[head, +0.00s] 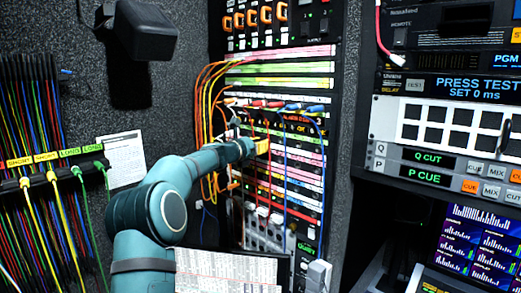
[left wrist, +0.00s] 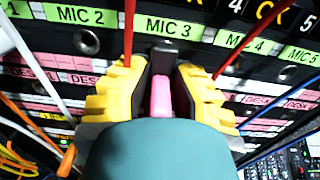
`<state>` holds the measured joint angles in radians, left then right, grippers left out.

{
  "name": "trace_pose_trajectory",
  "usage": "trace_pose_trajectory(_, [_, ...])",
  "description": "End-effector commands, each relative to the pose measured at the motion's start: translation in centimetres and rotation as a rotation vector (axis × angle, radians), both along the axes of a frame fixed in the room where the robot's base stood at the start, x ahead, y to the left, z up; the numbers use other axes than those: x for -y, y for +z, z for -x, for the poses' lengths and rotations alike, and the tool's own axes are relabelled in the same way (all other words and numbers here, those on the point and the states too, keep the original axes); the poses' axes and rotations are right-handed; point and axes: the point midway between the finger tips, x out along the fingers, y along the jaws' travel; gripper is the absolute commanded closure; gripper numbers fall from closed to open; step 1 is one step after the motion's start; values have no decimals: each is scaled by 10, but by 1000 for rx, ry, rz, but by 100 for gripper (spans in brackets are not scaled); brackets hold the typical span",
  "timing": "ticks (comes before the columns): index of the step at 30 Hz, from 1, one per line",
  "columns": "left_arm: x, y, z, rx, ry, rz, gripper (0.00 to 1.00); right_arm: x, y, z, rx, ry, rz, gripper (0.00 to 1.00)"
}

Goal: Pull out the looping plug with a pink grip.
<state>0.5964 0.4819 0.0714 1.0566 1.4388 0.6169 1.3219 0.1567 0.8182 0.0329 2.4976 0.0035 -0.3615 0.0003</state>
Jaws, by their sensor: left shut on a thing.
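The looping plug has a pink grip (left wrist: 159,97) and a dark body, which shows just below the green MIC 3 label (left wrist: 168,28) in the left wrist view. My left gripper (left wrist: 160,66) has its yellow ridged fingers on both sides of the plug and is shut on it. In the head view my left gripper (head: 260,146) is at the patch panel (head: 289,178), among hanging cables, and hides the plug there. I cannot tell how deep the plug sits in its jack. My right gripper is not in view.
Orange and yellow cables (head: 199,110) loop at the panel's left, and a blue cable (head: 322,160) hangs at its right. Red and white cables run close beside the fingers. A cable rack (head: 38,181) stands at far left. A control console (head: 440,130) is at right.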

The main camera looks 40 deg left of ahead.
Motion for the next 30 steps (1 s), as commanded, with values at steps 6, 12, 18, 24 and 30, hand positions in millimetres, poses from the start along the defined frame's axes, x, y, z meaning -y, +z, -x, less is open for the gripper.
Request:
trace_pose_trajectory(6, [1,1,0,3,-1,0,100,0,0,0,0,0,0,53])
trace_pose_trajectory(12, [0,1,3,2,-1,0,100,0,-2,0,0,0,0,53])
trace_pose_trajectory(18, [0,1,6,2,0,0,100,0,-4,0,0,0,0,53])
trace_pose_trajectory(24, [-1,1,9,1,0,0,100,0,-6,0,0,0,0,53])
trace_pose_trajectory(30, [-1,0,11,0,0,0,100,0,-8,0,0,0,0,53])
